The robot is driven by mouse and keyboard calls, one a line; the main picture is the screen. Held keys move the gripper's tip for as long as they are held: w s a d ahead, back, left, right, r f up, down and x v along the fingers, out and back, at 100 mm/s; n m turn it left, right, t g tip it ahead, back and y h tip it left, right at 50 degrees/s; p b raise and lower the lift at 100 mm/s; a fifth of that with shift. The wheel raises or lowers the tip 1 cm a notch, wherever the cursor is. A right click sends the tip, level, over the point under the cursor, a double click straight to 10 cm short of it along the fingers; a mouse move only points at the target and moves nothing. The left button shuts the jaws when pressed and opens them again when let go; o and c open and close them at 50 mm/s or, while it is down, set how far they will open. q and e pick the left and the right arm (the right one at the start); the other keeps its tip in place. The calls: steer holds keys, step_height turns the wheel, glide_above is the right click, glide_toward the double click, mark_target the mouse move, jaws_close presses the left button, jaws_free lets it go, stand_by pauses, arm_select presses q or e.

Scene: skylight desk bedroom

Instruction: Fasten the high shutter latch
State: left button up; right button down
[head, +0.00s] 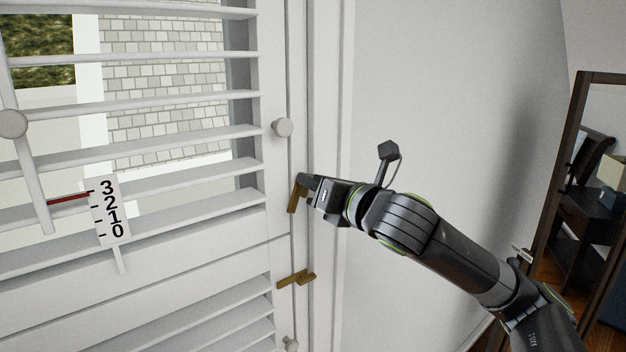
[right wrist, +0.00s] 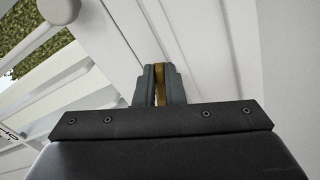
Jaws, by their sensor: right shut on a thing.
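The high shutter latch (head: 293,197) is a brass bar at the right edge of the white louvred shutter, by the frame. In the head view it hangs steeply, its lower end tilted to the left. My right gripper (head: 306,182) reaches it from the right and is shut on its upper part. In the right wrist view the brass latch (right wrist: 160,85) shows as a strip between the two fingers of my right gripper (right wrist: 160,88). The gripper hides the latch's upper end and pivot. My left gripper is not in view.
A lower brass latch (head: 296,279) lies nearly level across the shutter edge and frame. Round white knobs (head: 282,127) stand out from the shutter. A numbered scale (head: 109,209) with a red pointer is at left. A dark-framed mirror (head: 560,175) stands at right.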

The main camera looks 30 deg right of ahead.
steer(key=m, duration=0.4)
steer(key=m+p, duration=0.1)
steer(key=m, duration=0.4)
steer(key=f+m+p, duration=0.1)
steer(key=m, duration=0.3)
steer(key=shift+d+m, duration=0.3)
steer(key=shift+d, duration=0.05)
stand_by(0.3)
steer(key=c, duration=1.5)
jaws_free()
steer(key=shift+w, duration=0.1)
